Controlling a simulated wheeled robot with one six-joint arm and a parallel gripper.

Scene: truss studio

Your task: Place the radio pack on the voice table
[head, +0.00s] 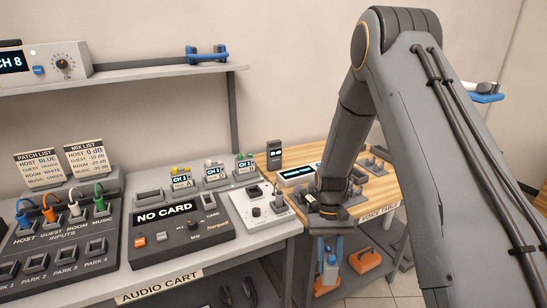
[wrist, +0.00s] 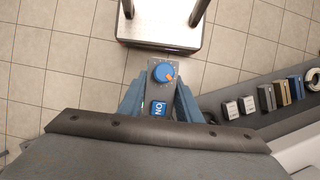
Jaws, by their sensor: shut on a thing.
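My gripper (head: 331,252) hangs low in front of the voice table (head: 385,187), its blue fingers pointing down. In the head view the pack shows only small. The voice table has a wooden top and a name label on its front edge. My arm hides part of the top.
The audio cart (head: 215,263) stands to the left with the NO CARD unit (head: 165,213) and several small CH 1 packs. A dark handset (head: 275,153) and a lit display unit (head: 297,174) stand on the table. Orange items (head: 365,260) lie below. A shelf (head: 120,74) hangs above.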

